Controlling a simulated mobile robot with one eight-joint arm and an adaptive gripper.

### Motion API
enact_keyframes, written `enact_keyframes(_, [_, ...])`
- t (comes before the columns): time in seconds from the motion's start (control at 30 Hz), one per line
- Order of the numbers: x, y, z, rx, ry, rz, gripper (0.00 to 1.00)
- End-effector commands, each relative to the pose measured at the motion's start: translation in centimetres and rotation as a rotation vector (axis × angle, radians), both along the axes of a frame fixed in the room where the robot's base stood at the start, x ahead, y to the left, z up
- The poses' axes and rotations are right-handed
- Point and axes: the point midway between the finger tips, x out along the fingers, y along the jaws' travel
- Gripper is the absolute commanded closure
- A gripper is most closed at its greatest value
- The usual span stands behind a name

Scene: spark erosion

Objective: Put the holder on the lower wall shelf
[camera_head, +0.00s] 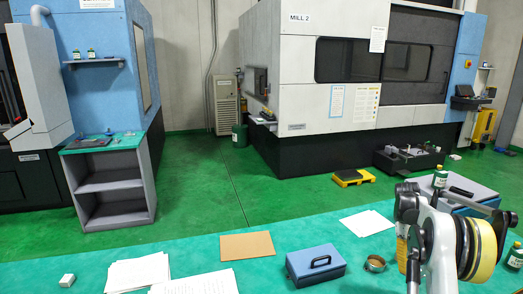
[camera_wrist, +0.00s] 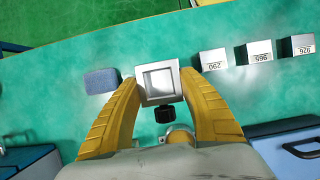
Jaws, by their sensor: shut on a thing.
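In the wrist view my gripper (camera_wrist: 162,84) has its two yellow fingers shut on the holder (camera_wrist: 159,80), a square silver block with a pale recessed face and a black knob below it. The holder is over the teal tabletop (camera_wrist: 140,48); its height above the top is hard to judge. In the head view my arm fills the lower right, and I cannot make out the fingers or the holder. A small shelf (camera_head: 96,62) with two green bottles is on the blue machine wall at the upper left. I cannot tell whether it is the lower wall shelf.
In the wrist view three silver blocks (camera_wrist: 259,53) with number labels and a blue-grey block (camera_wrist: 101,80) rest on the tabletop. A blue handled case (camera_head: 316,264), papers (camera_head: 366,222) and a brown board (camera_head: 247,246) lie on the bench. The green floor beyond is largely open.

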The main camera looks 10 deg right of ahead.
Motion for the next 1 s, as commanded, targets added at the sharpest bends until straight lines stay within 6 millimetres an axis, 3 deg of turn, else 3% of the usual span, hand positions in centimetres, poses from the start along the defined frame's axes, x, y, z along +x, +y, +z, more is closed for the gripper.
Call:
enact_keyframes(0.27, [1.2,6.0,0.3,0.001,-0.010,-0.012,0.93])
enact_keyframes(0.37, [1.5,9.1,0.4,0.002,-0.014,-0.021,0.93])
enact_keyframes(0.57, [1.3,18.1,0.7,0.003,-0.022,-0.044,0.93])
enact_keyframes(0.7, [-0.8,26.6,1.0,0.006,-0.020,-0.072,0.93])
enact_keyframes(0.8, [-3.1,31.9,1.2,0.006,-0.016,-0.091,0.93])
enact_keyframes(0.9, [-5.5,35.9,1.3,0.005,-0.011,-0.108,0.93])
enact_keyframes(1.0, [-7.4,38.5,1.5,0.004,-0.004,-0.121,0.93])
